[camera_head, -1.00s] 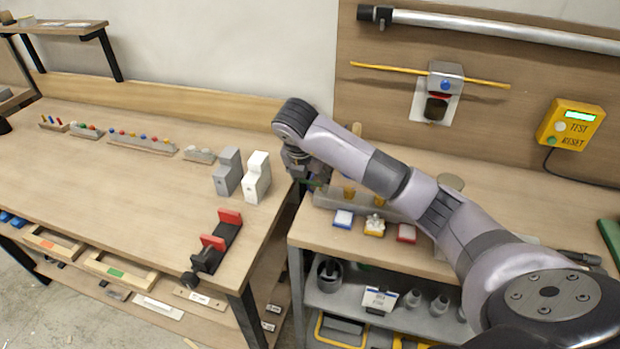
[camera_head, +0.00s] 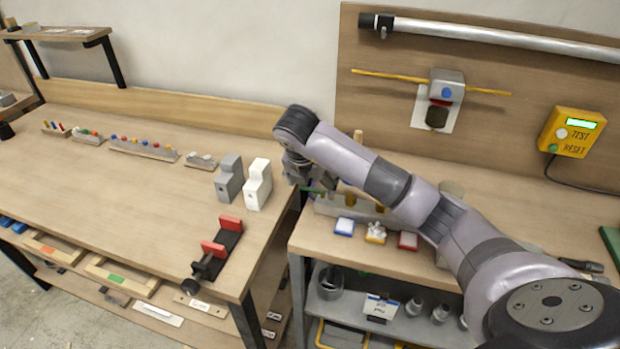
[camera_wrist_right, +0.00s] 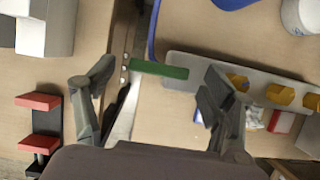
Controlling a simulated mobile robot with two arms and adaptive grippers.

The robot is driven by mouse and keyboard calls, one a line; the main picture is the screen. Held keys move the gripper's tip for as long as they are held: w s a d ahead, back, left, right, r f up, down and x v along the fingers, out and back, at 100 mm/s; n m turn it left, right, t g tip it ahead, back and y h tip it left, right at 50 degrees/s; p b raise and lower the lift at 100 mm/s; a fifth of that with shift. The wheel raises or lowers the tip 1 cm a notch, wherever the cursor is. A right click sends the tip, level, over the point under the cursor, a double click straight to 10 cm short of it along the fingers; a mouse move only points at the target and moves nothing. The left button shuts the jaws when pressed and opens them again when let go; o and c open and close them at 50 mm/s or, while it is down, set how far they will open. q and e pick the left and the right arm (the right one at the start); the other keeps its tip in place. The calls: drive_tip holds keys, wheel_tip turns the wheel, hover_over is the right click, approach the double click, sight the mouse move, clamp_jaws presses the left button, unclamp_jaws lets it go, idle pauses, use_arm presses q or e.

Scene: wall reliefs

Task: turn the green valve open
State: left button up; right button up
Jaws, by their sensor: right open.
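The green valve handle (camera_wrist_right: 160,69) is a flat green bar at the left end of a grey block (camera_wrist_right: 192,75) in the right wrist view. A small part of it (camera_head: 312,190) shows below my gripper in the head view. My right gripper (camera_wrist_right: 153,82) is open, with one finger on each side of the bar. The right fingertip is close to the bar's right end; I cannot tell whether it touches. In the head view the right gripper (camera_head: 315,182) hangs over the left end of the right bench, partly hidden by its own arm. My left gripper is not in view.
Yellow valve handles (camera_wrist_right: 280,94) sit further along the grey block. A grey block (camera_head: 229,180), a white block (camera_head: 258,185) and a red-jawed vise (camera_head: 217,250) stand on the left bench. A gap separates the two benches. A yellow test box (camera_head: 571,131) is on the wall panel.

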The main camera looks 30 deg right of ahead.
drive_tip(key=v, duration=1.2)
idle(0.3)
